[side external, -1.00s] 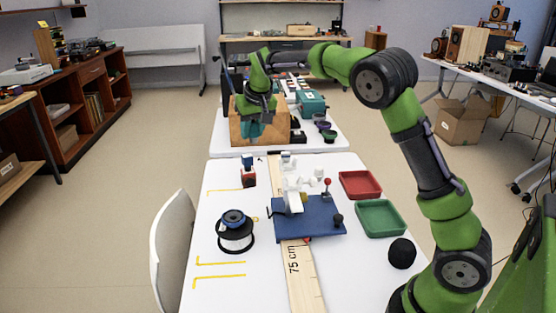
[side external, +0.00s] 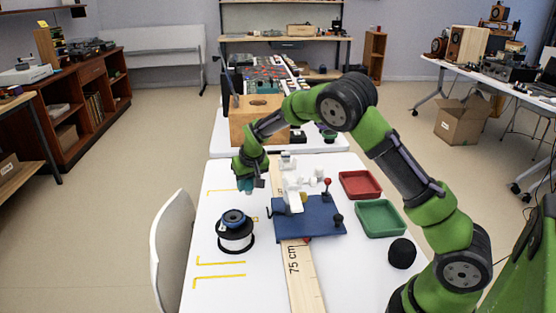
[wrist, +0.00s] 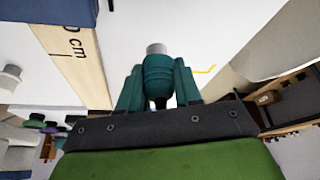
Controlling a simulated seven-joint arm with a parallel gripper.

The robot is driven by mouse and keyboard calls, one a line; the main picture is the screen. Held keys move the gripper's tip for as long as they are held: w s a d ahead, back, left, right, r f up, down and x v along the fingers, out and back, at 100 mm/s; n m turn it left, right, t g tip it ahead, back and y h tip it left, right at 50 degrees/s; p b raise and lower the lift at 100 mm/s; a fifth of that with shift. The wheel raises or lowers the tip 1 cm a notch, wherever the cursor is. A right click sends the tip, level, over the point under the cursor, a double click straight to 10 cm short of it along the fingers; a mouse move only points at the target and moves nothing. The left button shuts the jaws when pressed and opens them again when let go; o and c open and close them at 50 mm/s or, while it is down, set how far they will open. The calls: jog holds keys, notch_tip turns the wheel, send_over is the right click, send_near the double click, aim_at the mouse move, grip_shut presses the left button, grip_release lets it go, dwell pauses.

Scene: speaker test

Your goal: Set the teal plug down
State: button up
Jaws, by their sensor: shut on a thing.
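The teal plug (wrist: 158,76) is a ribbed cylinder with a silver-grey tip, seen in the wrist view between the two teal fingers of my gripper (wrist: 158,92). My gripper is shut on the plug. In the side external view my gripper (side external: 247,182) points down over the far left part of the near white table (side external: 210,270). The plug is small there and mostly merges with the fingers. I cannot tell whether its tip touches the table.
A blue board (side external: 310,226) with white parts lies right of my gripper, over a long wooden ruler (side external: 305,285). Red (side external: 361,196) and green (side external: 380,233) trays stand farther right. A wooden box (side external: 243,125) is behind.

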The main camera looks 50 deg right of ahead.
aim_at(249, 189)
jog(key=shift+f, duration=2.3)
jog(key=shift+f, duration=0.15)
jog(key=o, duration=1)
jog(key=s+a+r+t+y, duration=0.1)
jog(key=s+a+r, duration=0.1)
jog(key=s+r, duration=0.5)
jog(key=s+a+r+y, duration=0.15)
jog(key=s+r, duration=0.25)
jog(key=r, duration=0.7)
jog(key=s+a+r, duration=0.1)
jog(key=s+a, duration=0.1)
jog(key=s, duration=0.5)
jog(key=s+a+r+t+y, duration=0.1)
jog(key=s+a+r, duration=0.1)
jog(key=s, duration=0.5)
jog(key=s+a+r+t, duration=0.1)
jog(key=s+a+r, duration=0.1)
jog(key=s, duration=0.5)
jog(key=shift+s+a+r, duration=0.15)
jog(key=shift+a+r, duration=0.05)
jog(key=shift+a, duration=0.35)
